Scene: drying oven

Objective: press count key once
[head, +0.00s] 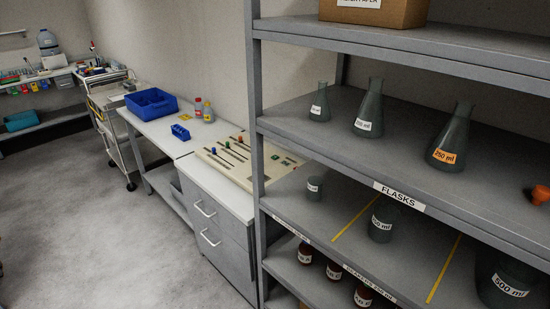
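A beige panel (222,164) lies on the grey drawer cabinet beyond the shelf rack. It has several dark slots with coloured knobs, green, blue and red, and small dark parts toward its right end. The rack's upright post hides part of the panel. The panel is too small in view to tell which part is a count key. Neither of my grippers is in view.
A grey rack (470,221) with flasks (368,112), beakers (383,222) and brown bottles fills the right side. A white bench (160,128) with a blue bin (151,103) and two small bottles stands left of the drawer cabinet (217,228). Open floor (90,230) lies left.

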